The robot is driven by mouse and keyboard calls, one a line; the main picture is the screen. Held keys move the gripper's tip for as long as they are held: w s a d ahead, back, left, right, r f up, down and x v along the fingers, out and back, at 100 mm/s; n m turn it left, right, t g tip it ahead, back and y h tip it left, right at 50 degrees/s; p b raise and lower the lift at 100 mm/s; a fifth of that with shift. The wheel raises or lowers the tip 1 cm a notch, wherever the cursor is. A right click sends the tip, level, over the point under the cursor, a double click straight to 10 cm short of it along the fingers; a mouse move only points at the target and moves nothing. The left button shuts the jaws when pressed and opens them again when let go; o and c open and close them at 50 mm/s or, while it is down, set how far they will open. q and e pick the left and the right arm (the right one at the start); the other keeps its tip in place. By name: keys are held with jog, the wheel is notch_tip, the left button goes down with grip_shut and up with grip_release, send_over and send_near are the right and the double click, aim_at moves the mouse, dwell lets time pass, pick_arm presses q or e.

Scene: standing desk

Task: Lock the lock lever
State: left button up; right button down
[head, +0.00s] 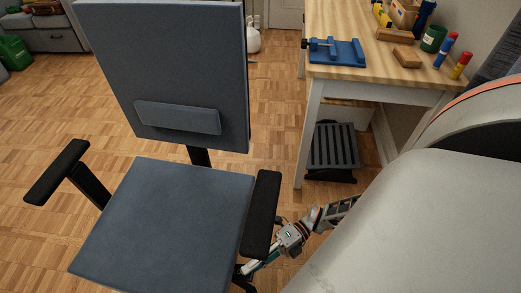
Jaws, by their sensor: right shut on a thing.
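A blue-grey office chair (165,215) with black armrests stands in front of me, its backrest away from me. My right gripper (252,267) is low at the right side of the seat, just below the right armrest (263,214). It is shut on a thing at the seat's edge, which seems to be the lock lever. The lever itself cannot be made out; the seat and gripper hide that spot. My left gripper is not in view.
A wooden desk (345,72) with a blue vise-like tool (337,52), wooden blocks and markers stands at the back right. A dark ribbed footrest (332,148) is under it. The left armrest (57,171) sticks out. The parquet floor (50,110) to the left is clear.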

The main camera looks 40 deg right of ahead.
jog(key=shift+w+a+r, duration=0.3)
jog(key=shift+w+r, duration=0.2)
jog(key=shift+r, duration=0.3)
jog(key=shift+w, duration=0.1)
jog(key=c, duration=2.2)
grip_release()
jog(key=shift+r, duration=0.15)
jog(key=shift+o, duration=0.2)
jog(key=shift+w, duration=0.1)
jog(key=shift+d, duration=0.3)
jog(key=s+f+v, duration=0.1)
jog(key=v, duration=1)
jog(key=shift+d, duration=0.25)
jog(key=shift+s+a, duration=0.1)
